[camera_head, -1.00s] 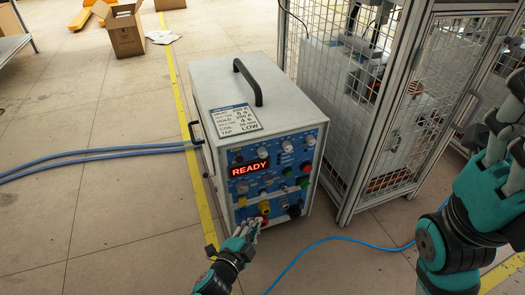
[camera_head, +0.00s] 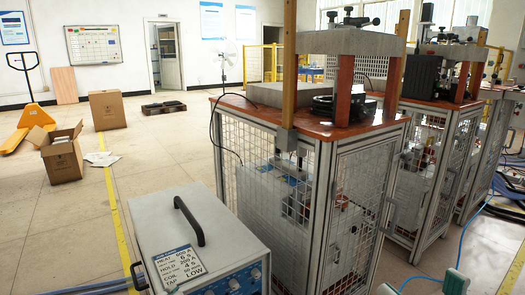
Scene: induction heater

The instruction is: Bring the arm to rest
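The induction heater (camera_head: 190,240) is a light grey box with a black top handle (camera_head: 190,220) at the bottom of the head view. A label (camera_head: 178,268) with heat, hold and coil settings lies on its top. Only the upper strip of its blue front panel (camera_head: 238,282) shows; its display and lower controls are cut off by the bottom edge. A small teal piece of my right arm shows at the bottom right edge. Neither of my grippers is in view.
Caged workstations (camera_head: 310,190) with orange-brown tops stand right of the heater. Open floor with a yellow line lies to the left. Cardboard boxes (camera_head: 62,158) and an orange pallet truck (camera_head: 30,118) stand farther back. A blue hose (camera_head: 465,235) lies at right.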

